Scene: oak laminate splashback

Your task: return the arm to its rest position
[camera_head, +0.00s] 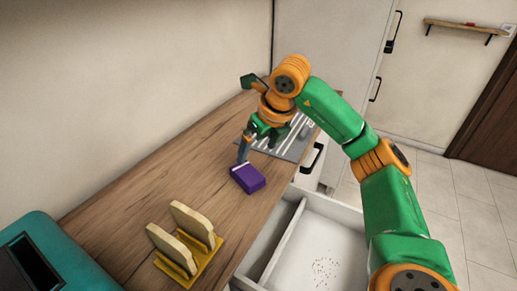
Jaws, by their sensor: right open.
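My right arm comes in from the lower right, and its green and orange links reach over the counter. My right gripper (245,153) points down at the far part of the counter, with its jaws open. A grey finger ends just above and behind a purple box (249,179) lying on the wood. I cannot tell whether the finger touches the box. The other finger is not clear to see. My left gripper is not in view.
The wooden counter (133,204) runs along the wall. A yellow rack (199,262) with two upright tan slabs stands near the front, beside a teal appliance (58,254). A grey ribbed panel (294,146) lies behind the gripper. A white drawer (342,232) is open below the counter.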

